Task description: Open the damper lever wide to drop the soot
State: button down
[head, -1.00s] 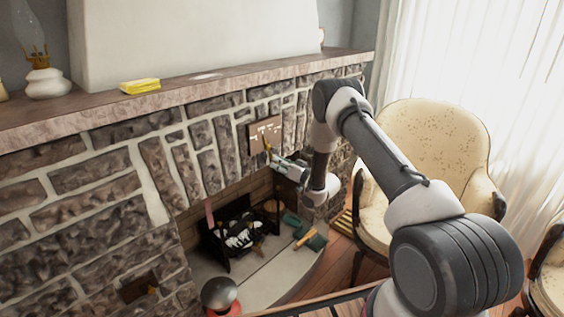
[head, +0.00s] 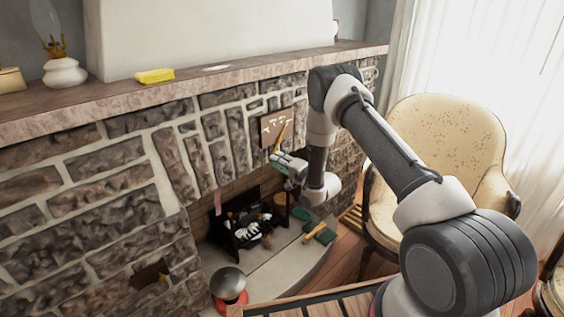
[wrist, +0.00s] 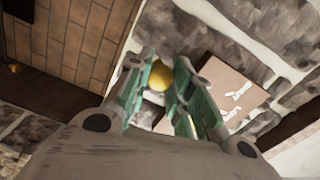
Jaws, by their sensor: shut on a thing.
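The damper lever (head: 281,138) is a thin yellow-orange bar on a brown plate (head: 265,130) with white marks, set in the stone above the firebox opening. It slants, with its lower end at my gripper (head: 279,158). In the wrist view, the lever's round yellow knob (wrist: 160,76) sits between the green fingers of my gripper (wrist: 165,72). The fingers are shut on it. The plate also shows in the wrist view (wrist: 225,82), right of the fingers. The soot is not clearly made out.
A black grate (head: 244,238) stands in the firebox, with green and wooden items beside it on the hearth. The mantel (head: 110,108) runs above, carrying a yellow block (head: 155,76). A cream armchair (head: 440,135) stands to the right.

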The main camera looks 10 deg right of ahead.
jog(key=shift+s+a+r+m, duration=0.2)
jog(key=shift+a+r+m, duration=0.05)
jog(key=shift+m, duration=0.4)
jog(key=shift+s+a+r+m, duration=0.2)
jog(key=shift+a+m, duration=0.05)
jog(key=shift+m, duration=0.4)
jog(key=c, duration=1.2)
grip_release()
jog(key=shift+r, duration=0.1)
jog(key=shift+c, duration=0.2)
jog(key=v, duration=1.2)
